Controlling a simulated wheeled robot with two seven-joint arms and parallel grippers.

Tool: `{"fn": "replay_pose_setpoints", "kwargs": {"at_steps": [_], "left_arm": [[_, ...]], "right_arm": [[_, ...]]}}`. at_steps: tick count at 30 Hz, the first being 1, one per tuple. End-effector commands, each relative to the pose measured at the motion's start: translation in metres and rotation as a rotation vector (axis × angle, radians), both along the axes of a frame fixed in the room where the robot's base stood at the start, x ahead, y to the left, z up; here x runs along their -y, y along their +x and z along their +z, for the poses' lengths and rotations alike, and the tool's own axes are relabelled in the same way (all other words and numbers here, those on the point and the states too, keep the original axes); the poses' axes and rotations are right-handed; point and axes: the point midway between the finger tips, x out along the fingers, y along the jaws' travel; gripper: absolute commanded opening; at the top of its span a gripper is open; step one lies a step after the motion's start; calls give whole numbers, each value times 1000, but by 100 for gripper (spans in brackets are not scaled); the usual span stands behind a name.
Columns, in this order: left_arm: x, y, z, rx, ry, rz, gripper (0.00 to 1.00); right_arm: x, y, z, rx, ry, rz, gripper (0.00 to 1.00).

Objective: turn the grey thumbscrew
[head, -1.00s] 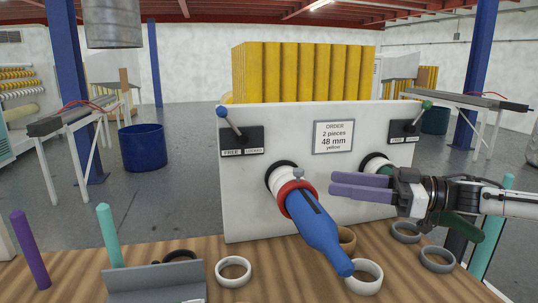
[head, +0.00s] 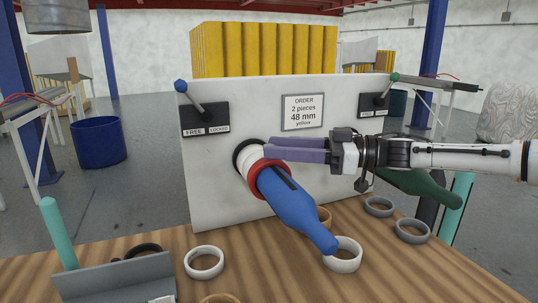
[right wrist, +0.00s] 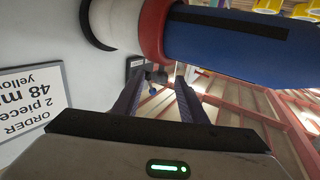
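The blue handle (head: 300,212) with a red collar (head: 256,180) sticks out from the white panel's left opening. The collar and handle also show along the top of the right wrist view (right wrist: 240,45). My right gripper (head: 268,146) comes in from the right, its purple fingers just above the collar. In the right wrist view its fingers are apart, and a small grey piece, apparently the thumbscrew (right wrist: 159,75), shows between the tips. I cannot tell whether they touch it. In the head view the thumbscrew is hidden by the fingers. My left gripper is out of view.
The white panel (head: 215,150) carries an order sign (head: 302,112), a blue-knobbed lever (head: 188,96) and a green-knobbed lever (head: 389,87). A green handle (head: 425,187) lies behind my right arm. Several rings, including a white one (head: 342,255), lie on the wooden table (head: 380,270).

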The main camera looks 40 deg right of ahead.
Motion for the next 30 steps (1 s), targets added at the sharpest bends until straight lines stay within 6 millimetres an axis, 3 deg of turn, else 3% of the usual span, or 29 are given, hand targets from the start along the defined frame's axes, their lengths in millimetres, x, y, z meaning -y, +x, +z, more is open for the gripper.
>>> {"fn": "replay_pose_setpoints", "kwargs": {"at_steps": [9,19,20,26,30], "left_arm": [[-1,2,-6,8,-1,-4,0],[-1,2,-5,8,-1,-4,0],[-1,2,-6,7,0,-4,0],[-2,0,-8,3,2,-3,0],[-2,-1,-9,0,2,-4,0]], "right_arm": [[-18,18,-2,-1,-1,0,38],[-20,20,0,1,1,0,38],[-20,20,0,1,1,0,37],[-20,19,0,1,1,0,3],[-20,19,0,1,1,-2,0]]}}
